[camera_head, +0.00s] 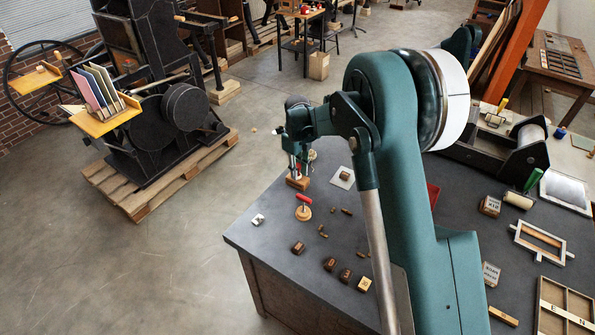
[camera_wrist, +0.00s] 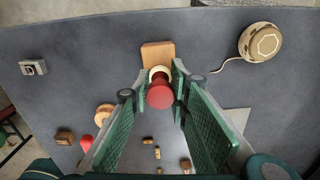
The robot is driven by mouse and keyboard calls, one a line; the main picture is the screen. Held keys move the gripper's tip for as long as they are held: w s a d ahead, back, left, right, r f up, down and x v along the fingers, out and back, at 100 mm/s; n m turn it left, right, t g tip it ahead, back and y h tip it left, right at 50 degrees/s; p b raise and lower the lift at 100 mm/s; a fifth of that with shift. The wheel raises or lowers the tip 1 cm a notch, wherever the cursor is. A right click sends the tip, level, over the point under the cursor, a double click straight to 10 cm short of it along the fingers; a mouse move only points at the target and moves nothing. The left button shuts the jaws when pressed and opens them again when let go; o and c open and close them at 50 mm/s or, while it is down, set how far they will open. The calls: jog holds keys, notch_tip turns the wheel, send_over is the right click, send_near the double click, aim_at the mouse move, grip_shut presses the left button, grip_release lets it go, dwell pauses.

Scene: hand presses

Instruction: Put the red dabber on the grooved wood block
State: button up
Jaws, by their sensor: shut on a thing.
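My gripper (camera_wrist: 162,88) is shut on the red dabber (camera_wrist: 160,94), which has a rounded red top and a cream ring beyond it. In the wrist view the grooved wood block (camera_wrist: 157,52) lies just past the dabber, which overlaps the block's near part. In the head view my gripper (camera_head: 298,168) points down directly over the block (camera_head: 297,183), near the table's far left corner. The dabber shows there only as a bit of red between the fingers. I cannot tell whether the dabber touches the block. The groove is hidden or too small to see.
A red-handled tool with a round wooden base (camera_head: 304,212) stands close in front of the block. A pale square plate (camera_head: 342,179) lies to the right. A round cream-topped thing with a cord (camera_wrist: 262,42) and a small metal piece (camera_wrist: 33,67) flank the block in the wrist view.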

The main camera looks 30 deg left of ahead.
aim_at(298, 165)
jog(key=shift+f, duration=0.15)
jog(key=o, duration=0.9)
jog(key=shift+r, duration=0.2)
notch_tip(298, 165, up, 12)
jog(key=shift+b, duration=0.4)
dwell(0.5)
dwell(0.3)
